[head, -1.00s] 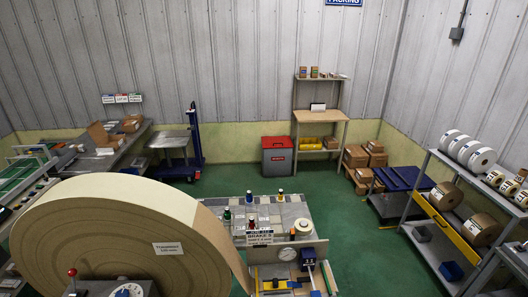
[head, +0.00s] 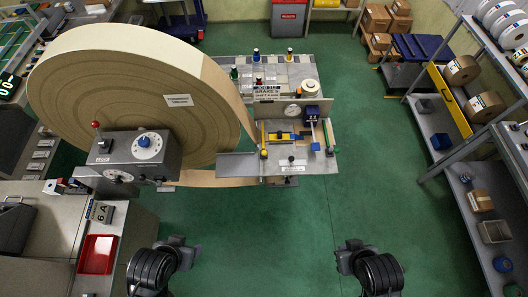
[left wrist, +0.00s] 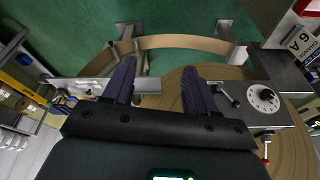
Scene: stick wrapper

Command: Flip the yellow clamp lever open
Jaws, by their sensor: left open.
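In the left wrist view the lever cannot be made out clearly. My left gripper (left wrist: 158,88) is open and empty, its two dark fingers well apart. In the head view my left arm is at the bottom left, well short of the lever, and its fingers cannot be made out. My right arm is at the bottom centre right; its gripper fingers do not show.
A large paper reel (head: 110,105) stands left of the plate, its brown web running beneath. A grey control box (head: 130,158) with knobs and a red-tipped lever sits in front. A red tray (head: 97,254) is at left. Green floor (head: 265,235) is clear between my arms.

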